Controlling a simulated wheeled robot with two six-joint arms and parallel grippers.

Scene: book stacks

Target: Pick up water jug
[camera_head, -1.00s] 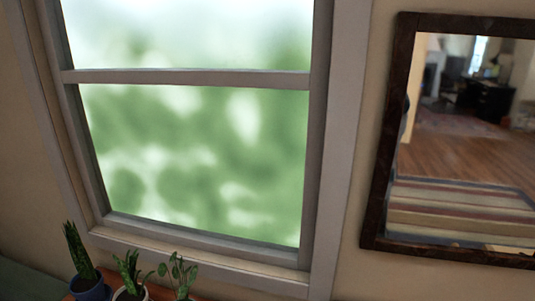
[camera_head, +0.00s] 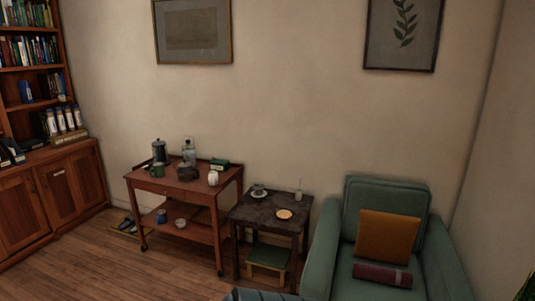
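A clear glass vessel (camera_head: 189,153), which looks like the water jug, stands upright at the back of a wooden trolley (camera_head: 178,187) in the head view. It is small and far off, so its handle and spout cannot be made out. A tall dark grey pot (camera_head: 159,152) stands just left of it, and a dark rounded pot (camera_head: 187,173) stands in front, hiding its lower part. Neither of my grippers is in view.
The trolley also holds a green mug (camera_head: 157,170), a white jar (camera_head: 213,178) and a green box (camera_head: 219,164). A small dark table (camera_head: 262,216) and green armchair (camera_head: 334,238) stand right of it. A bookcase (camera_head: 50,185) is at left. Wood floor (camera_head: 120,268) in front is clear.

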